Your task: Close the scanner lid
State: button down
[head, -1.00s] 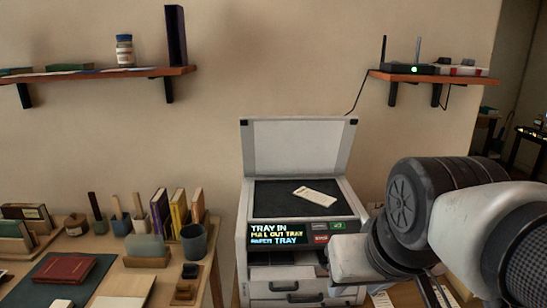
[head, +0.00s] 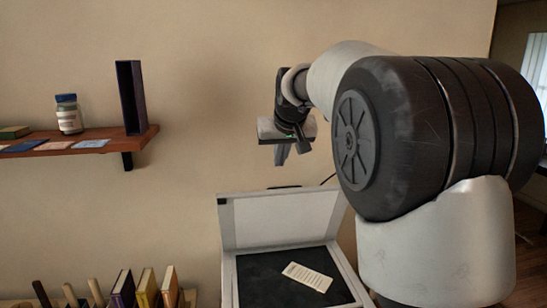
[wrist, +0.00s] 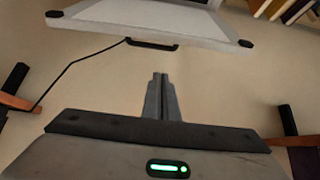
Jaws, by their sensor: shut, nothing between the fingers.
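The scanner lid (head: 280,222) stands open and upright behind the scanner's dark bed (head: 262,284) in the head view. A pale printed slip (head: 308,277) lies on the bed. In the wrist view the lid (wrist: 150,24) shows as a pale panel at the top, with a dark handle (wrist: 152,45) on its edge. My gripper (head: 286,158) is above the lid in the head view, apart from it, pointing down. Its fingers (wrist: 160,76) are together and empty in the wrist view. The scanner's front is out of the head view.
A wall shelf (head: 105,142) at left bears a jar (head: 69,115) and a dark upright binder (head: 131,97). Several books (head: 146,290) stand below it. A black cable (wrist: 72,68) runs along the wall near the lid. My arm blocks the right of the head view.

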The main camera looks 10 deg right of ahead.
aim_at(279, 189)
jog(key=x, duration=0.7)
jog(key=shift+f+p, duration=0.15)
jog(key=shift+p, duration=0.15)
jog(key=shift+s+f, duration=0.15)
jog(key=shift+f, duration=0.1)
jog(key=s, duration=0.3)
jog(key=shift+f, duration=0.35)
jog(key=shift+s+f, duration=0.1)
jog(key=shift+f, duration=0.05)
jog(key=shift+f+b, duration=0.15)
jog(key=shift+b, duration=0.2)
